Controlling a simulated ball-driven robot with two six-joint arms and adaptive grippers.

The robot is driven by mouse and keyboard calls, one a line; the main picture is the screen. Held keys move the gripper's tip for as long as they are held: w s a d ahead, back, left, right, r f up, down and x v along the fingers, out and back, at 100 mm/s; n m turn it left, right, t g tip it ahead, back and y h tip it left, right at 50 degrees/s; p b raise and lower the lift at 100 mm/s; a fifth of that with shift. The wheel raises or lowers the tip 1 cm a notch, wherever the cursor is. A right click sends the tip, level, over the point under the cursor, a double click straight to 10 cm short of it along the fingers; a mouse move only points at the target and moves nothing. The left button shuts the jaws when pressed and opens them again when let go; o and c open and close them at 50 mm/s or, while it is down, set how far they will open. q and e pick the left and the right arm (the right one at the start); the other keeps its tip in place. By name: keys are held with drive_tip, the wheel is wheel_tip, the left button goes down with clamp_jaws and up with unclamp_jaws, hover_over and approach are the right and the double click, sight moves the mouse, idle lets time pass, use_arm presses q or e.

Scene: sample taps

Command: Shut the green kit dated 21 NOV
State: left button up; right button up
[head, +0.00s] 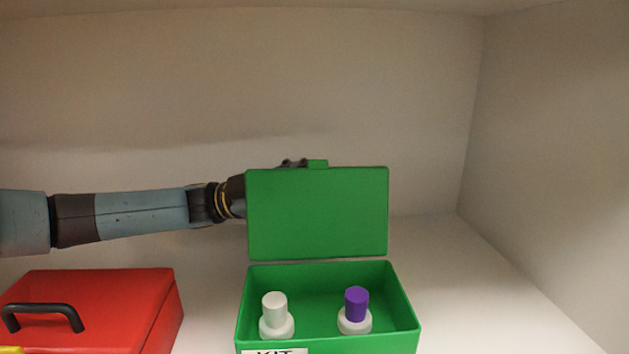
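The green kit (405,317) stands open on the white surface, its lid (317,214) raised upright at the back. Inside are a bottle with a pale cap (275,306) and one with a purple cap (356,304). A white label (274,351) on its front is cut off by the picture's bottom edge; only "KIT" partly shows and no date can be read. My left arm comes in from the left, and its gripper is behind the lid, mostly hidden. My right gripper is not in view.
A closed red box (150,300) with a black handle (42,315) stands at the lower left, with a bit of yellow at its front. Pale walls enclose the back and right. The surface right of the green kit is clear.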

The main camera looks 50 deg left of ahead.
use_arm(q)
drive_tip(key=shift+w+d+r, duration=0.1)
drive_tip(key=shift+w+d, duration=0.05)
drive_tip(key=shift+d, duration=0.05)
clamp_jaws()
idle(0.5)
